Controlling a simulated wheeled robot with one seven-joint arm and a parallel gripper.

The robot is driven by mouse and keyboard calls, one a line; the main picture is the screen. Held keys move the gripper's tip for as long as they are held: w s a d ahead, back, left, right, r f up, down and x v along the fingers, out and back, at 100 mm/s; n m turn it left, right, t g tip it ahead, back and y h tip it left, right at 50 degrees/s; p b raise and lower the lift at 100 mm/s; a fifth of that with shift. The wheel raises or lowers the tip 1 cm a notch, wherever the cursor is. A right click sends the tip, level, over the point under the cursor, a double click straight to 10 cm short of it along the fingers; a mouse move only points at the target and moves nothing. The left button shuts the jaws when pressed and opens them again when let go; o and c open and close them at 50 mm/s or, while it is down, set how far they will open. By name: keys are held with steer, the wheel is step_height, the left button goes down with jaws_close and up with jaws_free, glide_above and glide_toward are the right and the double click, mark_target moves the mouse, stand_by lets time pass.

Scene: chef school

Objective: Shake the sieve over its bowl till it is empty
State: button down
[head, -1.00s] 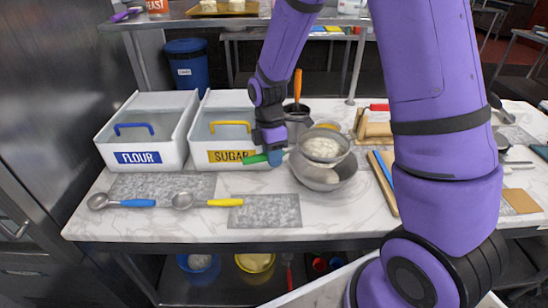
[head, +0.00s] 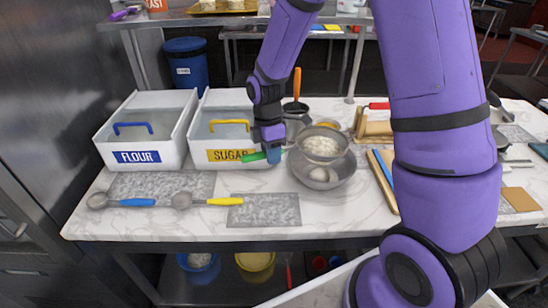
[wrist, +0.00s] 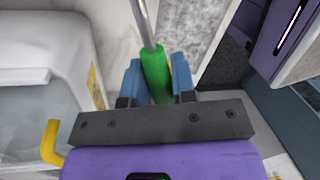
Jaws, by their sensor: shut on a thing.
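The sieve (head: 324,157) has a round metal rim and holds a white, lumpy load. Its green handle (head: 252,157) also shows in the wrist view (wrist: 157,78), between the blue fingers. My gripper (head: 273,155) is shut on this handle, and in the wrist view my gripper (wrist: 157,75) has one finger on each side of it. The metal bowl (head: 343,178) stands on the counter under the sieve. Some pale matter shows inside the bowl. The sieve is above the bowl's back part and hides its far rim.
The white sugar bin (head: 195,153) stands left of my gripper, with the flour bin (head: 107,148) beyond it. A blue-handled scoop (head: 98,200) and a yellow-handled scoop (head: 182,200) lie in front. A wooden board (head: 384,190) lies right of the bowl. A pot stands behind.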

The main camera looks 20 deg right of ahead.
steer(key=shift+s+r, duration=0.25)
steer(key=shift+r, duration=0.6)
steer(key=shift+s+r, duration=0.3)
steer(key=shift+r, duration=0.55)
steer(key=shift+s+r, duration=0.25)
steer(key=shift+r, duration=0.6)
stand_by(3.7)
stand_by(0.4)
